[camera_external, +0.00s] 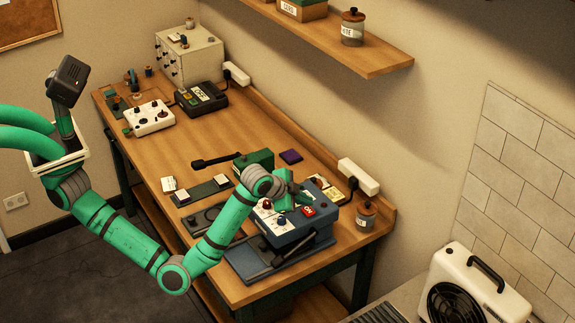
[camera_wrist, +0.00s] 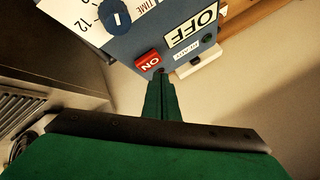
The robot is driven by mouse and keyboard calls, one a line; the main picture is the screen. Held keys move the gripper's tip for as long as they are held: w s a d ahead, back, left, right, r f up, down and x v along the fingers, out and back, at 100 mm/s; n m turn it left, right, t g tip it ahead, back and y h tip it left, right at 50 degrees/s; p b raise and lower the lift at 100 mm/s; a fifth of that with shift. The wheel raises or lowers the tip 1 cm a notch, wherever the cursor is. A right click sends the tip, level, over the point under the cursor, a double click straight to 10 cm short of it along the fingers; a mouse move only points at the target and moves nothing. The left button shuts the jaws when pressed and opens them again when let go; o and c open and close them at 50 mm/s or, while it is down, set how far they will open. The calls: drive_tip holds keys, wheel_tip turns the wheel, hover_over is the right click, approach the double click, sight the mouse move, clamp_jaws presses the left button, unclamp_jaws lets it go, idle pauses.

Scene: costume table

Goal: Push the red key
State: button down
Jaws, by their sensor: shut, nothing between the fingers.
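The red key (camera_external: 309,211), marked ON, sits on the sloping face of a blue machine (camera_external: 285,235) at the near right of the table. In the wrist view the red key (camera_wrist: 148,61) is just beyond my fingertips, at the upper middle. My gripper (camera_external: 302,199) is over the machine's face, close to the key. In the wrist view my gripper (camera_wrist: 161,76) has its green fingers together, with nothing between them.
An OFF sign (camera_wrist: 193,30) and a blue dial (camera_wrist: 117,18) are near the key. A shelf (camera_external: 340,45) hangs above.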

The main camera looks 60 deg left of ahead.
sight(305, 211)
drive_tip(key=shift+f, duration=0.15)
idle(0.5)
drive_tip(key=shift+f, duration=0.3)
drive_tip(key=shift+f, duration=0.5)
idle(0.8)
drive_tip(key=shift+r, duration=0.95)
wheel_tip(305, 211, up, 6)
idle(0.6)
idle(0.3)
